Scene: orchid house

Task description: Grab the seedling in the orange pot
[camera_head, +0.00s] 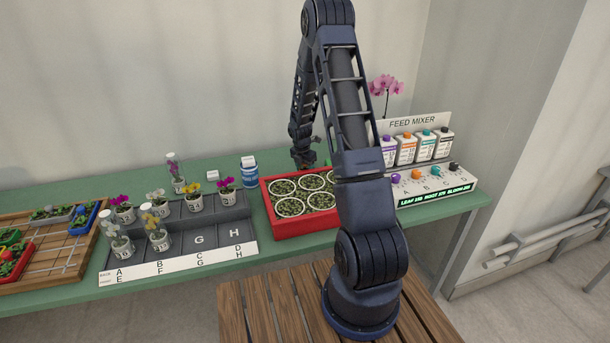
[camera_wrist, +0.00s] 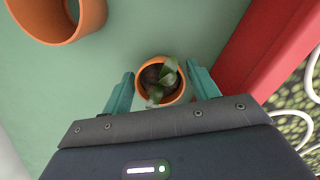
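The small orange pot (camera_wrist: 146,102) stands on the green table in the wrist view, with dark soil and a green-leaved seedling (camera_wrist: 165,75) in it. My gripper (camera_wrist: 160,72) has its two teal fingers apart, one on each side of the pot. Only narrow gaps show between the fingers and the pot's rim; I cannot tell whether either touches. In the head view my gripper (camera_head: 303,164) is low behind the red tray's back edge, and the pot does not show there.
The red tray (camera_head: 299,229) with several white rings lies close beside the pot; its wall (camera_wrist: 262,50) is right of my fingers. A larger orange pot (camera_wrist: 60,31) is at upper left. The feed mixer (camera_head: 433,186) stands right, a blue-labelled bottle (camera_head: 249,172) left.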

